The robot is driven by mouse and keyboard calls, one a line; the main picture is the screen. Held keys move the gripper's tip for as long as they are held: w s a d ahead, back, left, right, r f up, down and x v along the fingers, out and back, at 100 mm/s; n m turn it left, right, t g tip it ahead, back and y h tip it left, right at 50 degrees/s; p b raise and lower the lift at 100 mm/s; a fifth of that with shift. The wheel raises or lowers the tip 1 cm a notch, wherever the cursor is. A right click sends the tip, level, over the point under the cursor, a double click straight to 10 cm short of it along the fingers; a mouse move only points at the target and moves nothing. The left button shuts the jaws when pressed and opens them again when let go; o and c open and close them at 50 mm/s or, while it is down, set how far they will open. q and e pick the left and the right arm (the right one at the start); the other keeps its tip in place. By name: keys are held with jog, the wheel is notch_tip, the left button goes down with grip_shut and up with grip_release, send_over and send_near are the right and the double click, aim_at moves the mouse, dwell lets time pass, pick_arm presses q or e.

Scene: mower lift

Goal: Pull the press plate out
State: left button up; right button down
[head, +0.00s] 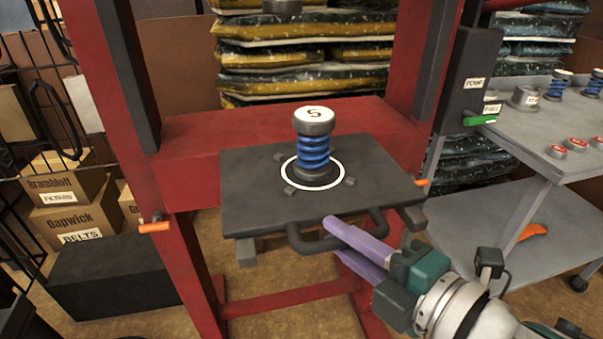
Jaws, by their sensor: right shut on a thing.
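The press plate (257,209) is a flat dark grey plate in the red press frame, at the middle of the head view. A dark bar handle (297,241) sticks out from its front edge. A blue spring (313,154) with a grey cap marked "S" stands upright in a white ring on the plate. My right gripper (347,237) comes in from the lower right. Its purple fingers are shut on the plate's handle. My left gripper is not in view.
The red press posts (179,263) stand on both sides of the plate. Orange-handled pins (154,227) show at the posts. A grey cart (528,134) with springs and red-topped parts stands at the right. Boxes (75,212) and a dark block stand at the left.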

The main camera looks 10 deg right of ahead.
jog(key=shift+w, duration=0.1)
jog(key=c, duration=0.8)
grip_release()
jog(key=v, duration=1)
jog(key=shift+p, duration=0.45)
jog(key=shift+w, duration=0.1)
